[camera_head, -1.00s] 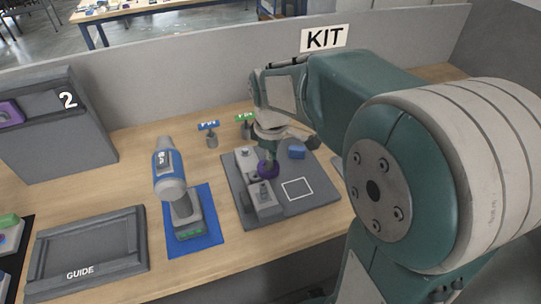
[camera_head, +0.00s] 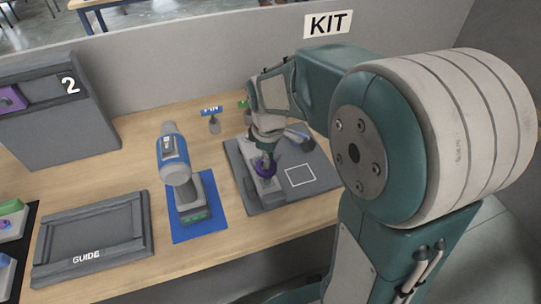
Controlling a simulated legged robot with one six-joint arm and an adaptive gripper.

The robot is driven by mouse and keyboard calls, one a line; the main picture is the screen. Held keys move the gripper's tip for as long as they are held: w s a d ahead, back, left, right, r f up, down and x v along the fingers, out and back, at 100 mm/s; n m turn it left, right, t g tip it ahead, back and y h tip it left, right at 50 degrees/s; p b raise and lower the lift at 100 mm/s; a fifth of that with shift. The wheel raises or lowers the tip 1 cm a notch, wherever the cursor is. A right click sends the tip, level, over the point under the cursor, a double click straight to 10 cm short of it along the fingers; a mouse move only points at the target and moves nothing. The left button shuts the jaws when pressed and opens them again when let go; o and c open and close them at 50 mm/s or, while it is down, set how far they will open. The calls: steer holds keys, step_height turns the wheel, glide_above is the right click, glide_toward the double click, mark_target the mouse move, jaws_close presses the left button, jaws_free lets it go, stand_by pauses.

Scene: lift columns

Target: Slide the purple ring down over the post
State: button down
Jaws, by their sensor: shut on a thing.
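The purple ring (camera_head: 265,170) is at the tip of my gripper (camera_head: 268,157), over the grey fixture board (camera_head: 313,190). My gripper points down and is shut on the ring. The ring is beside or just above a raised grey block (camera_head: 268,189) on the board. I cannot make out the post; the gripper and ring may hide it. Whether the ring is around a post cannot be told from this view.
A blue and grey drill (camera_head: 178,172) stands on a blue mat (camera_head: 207,232) left of the board. A grey GUIDE tray (camera_head: 92,238) lies further left. A white square outline is on the board.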

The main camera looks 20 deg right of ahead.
steer(key=shift+a+f, duration=0.2)
steer(key=shift+a, duration=0.05)
steer(key=shift+d, duration=0.35)
steer(key=shift+a, duration=0.15)
steer(key=shift+r, duration=0.1)
steer(key=shift+r, duration=3.95)
steer(key=shift+s, duration=0.1)
